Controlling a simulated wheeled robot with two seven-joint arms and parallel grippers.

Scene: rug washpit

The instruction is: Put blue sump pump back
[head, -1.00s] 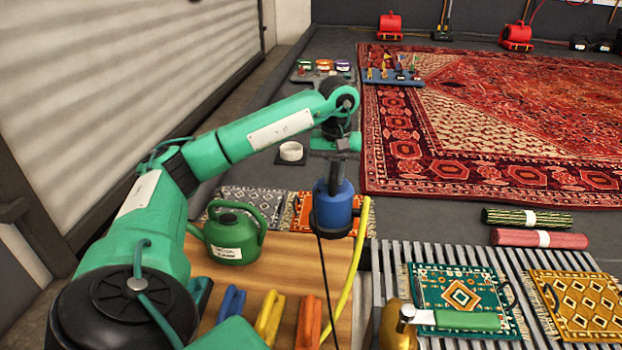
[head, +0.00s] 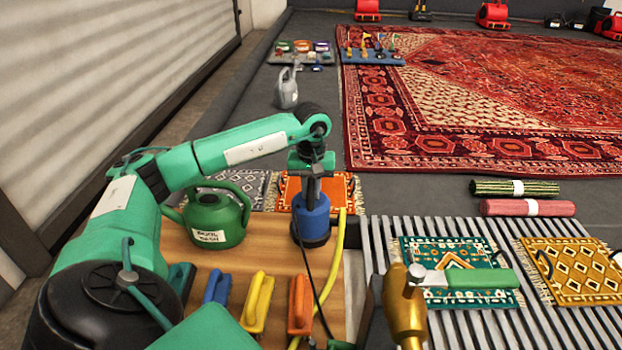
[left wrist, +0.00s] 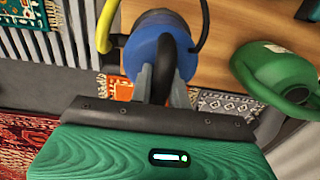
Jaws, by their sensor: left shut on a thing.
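The blue sump pump (head: 311,218) has a dark base and a dark handle on top, and it is upright in the head view. My left gripper (head: 313,188) is shut on its handle from above. The left wrist view shows the pump (left wrist: 148,48) between the fingers of my left gripper (left wrist: 165,82). The pump is over the rear right part of the wooden bench top (head: 265,258), beside a yellow hose. I cannot tell whether its base touches the wood. My right gripper is not in view.
A green watering can (head: 216,215) stands left of the pump. Blue, yellow (head: 258,302) and orange (head: 300,304) brushes lie in front.

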